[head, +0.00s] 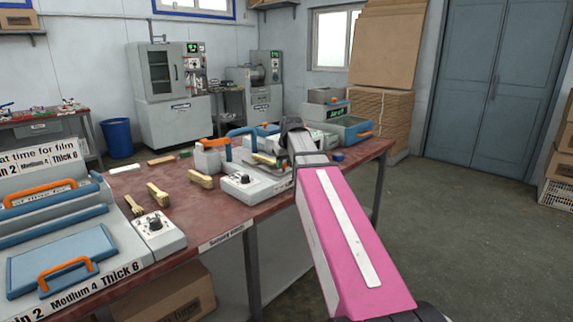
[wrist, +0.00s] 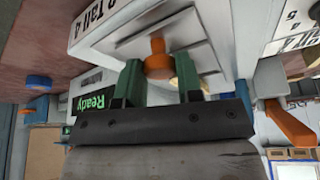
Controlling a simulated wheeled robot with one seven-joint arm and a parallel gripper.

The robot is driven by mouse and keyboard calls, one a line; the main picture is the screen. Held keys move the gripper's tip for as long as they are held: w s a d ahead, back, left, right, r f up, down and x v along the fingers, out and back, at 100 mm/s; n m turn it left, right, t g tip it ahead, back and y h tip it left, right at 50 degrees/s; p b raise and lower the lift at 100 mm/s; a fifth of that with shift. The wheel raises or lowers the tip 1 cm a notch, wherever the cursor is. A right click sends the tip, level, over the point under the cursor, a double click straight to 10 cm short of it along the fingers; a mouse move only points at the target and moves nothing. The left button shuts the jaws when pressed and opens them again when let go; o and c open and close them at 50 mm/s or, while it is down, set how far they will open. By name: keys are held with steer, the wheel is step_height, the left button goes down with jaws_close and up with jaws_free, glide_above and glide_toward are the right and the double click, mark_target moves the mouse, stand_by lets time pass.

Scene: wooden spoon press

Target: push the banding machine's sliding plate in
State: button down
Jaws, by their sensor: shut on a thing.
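The banding machine (wrist: 105,22) fills the upper part of the wrist view, a pale box with dark lettering. Its grey sliding plate (wrist: 207,55) shows behind an orange knob (wrist: 157,62). My gripper (wrist: 157,75) has its two green fingers shut on the orange knob, one on each side. In the head view my gripper (head: 291,124) reaches over the far part of the red-brown table, beyond my pink arm. The arm and gripper hide the knob and most of the machine there, so how far the plate stands out cannot be told.
On the table (head: 215,222) lie several wooden-handled brushes (head: 158,194). A white control box (head: 255,183) is left of my arm. A blue knob (head: 338,156) lies on the right. A teal tray (head: 352,128) stands behind. Open floor is at right.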

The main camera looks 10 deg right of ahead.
mark_target(259, 156)
steer(key=w+a, duration=0.3)
steer(key=w, duration=0.1)
steer(key=w+a, duration=0.3)
steer(key=w, duration=0.1)
steer(key=w+a, duration=0.2)
steer(key=w, duration=0.2)
steer(key=shift+w+a, duration=0.1)
steer(key=shift+a, duration=0.3)
steer(key=c, duration=0.8)
jaws_free()
steer(key=shift+w+a, duration=0.1)
steer(key=shift+s+r, duration=0.2)
steer(key=shift+r, duration=0.05)
steer(key=v, duration=1)
steer(key=shift+s+r, duration=0.1)
